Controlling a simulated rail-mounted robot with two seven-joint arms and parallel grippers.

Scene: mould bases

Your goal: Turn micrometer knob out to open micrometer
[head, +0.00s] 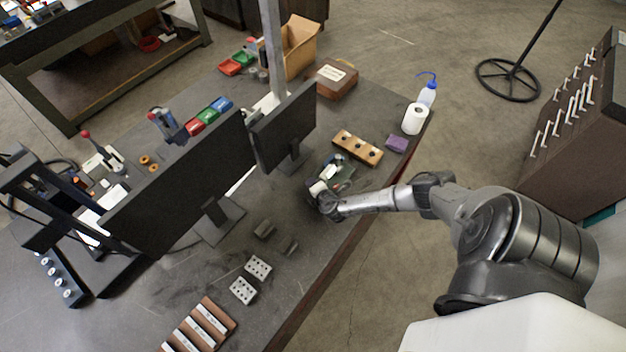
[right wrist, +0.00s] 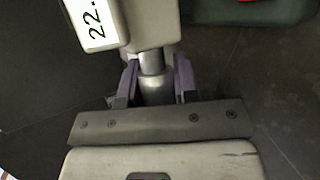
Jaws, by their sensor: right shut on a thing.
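The micrometer (right wrist: 130,22) fills the top of the right wrist view, with a pale body and a white display whose visible digits read "22.". Its silver knob (right wrist: 156,90) points down toward my right gripper (right wrist: 154,84). The gripper's two purple-grey fingers are shut on the knob, one on each side. In the head view the micrometer (head: 318,187) is small at the front edge of the bench, partly hidden by my right gripper (head: 325,198). Its measuring faces cannot be made out. My left gripper is not in view.
A dark green object (right wrist: 265,10) lies beside the micrometer. Monitors (head: 285,125) stand to the left. Metal plates (head: 258,267) lie in front.

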